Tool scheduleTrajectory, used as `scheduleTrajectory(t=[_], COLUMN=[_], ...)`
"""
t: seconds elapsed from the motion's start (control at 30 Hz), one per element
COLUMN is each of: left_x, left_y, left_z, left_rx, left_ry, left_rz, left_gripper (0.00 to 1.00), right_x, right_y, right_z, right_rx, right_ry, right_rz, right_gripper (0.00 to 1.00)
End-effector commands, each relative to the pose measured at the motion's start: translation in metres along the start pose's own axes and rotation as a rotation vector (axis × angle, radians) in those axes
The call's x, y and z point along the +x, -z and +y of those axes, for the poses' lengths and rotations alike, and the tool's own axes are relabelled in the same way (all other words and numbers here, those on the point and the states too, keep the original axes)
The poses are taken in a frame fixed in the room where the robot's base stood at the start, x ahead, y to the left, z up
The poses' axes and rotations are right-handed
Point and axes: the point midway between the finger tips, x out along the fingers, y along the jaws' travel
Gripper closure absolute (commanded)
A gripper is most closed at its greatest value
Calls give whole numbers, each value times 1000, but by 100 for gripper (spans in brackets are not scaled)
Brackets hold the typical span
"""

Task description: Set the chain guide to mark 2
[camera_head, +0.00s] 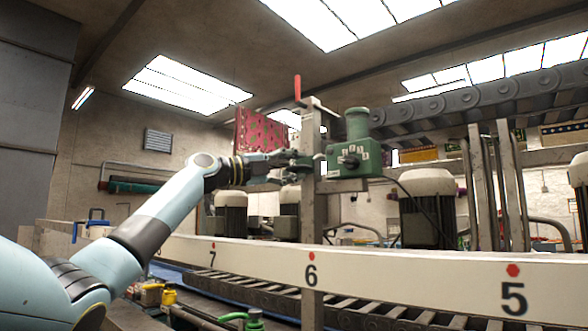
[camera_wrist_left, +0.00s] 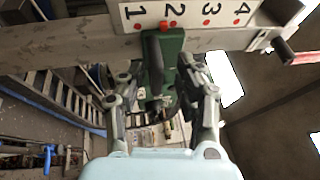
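The chain guide (camera_head: 355,157) is a green block with a dark knob, on a grey upright post (camera_head: 312,190) in the head view. In the left wrist view the green guide (camera_wrist_left: 173,42) sits under a white scale plate (camera_wrist_left: 190,14) with marks 1 to 4. Its body lines up roughly with mark 2; the exact pointer reading is hard to tell. My left gripper (camera_head: 293,158) is level with the guide, left of the post. In the wrist view its fingers (camera_wrist_left: 158,78) are spread on either side of the guide and its dark handle. Contact cannot be told. My right gripper is out of view.
Motors (camera_head: 428,205) stand behind. A dark chain conveyor (camera_head: 480,98) hangs at upper right.

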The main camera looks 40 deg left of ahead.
Motion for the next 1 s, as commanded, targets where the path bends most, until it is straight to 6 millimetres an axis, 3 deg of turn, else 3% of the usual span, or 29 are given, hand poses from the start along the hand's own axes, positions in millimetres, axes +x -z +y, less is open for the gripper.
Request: scheduleTrajectory(t=[0.33, 0.7, 1.0], left_x=[-11, -86, -115], left_y=[-1, -1, 0], left_z=[2, 3, 2], left_rx=[1, 4, 4], left_ry=[-4, -10, -4], left_rz=[-2, -1, 4], left_gripper=[66, 66, 66], right_x=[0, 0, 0], right_y=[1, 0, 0], right_z=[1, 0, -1], right_rx=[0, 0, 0], right_ry=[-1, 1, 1], right_rz=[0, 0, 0], right_gripper=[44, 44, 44])
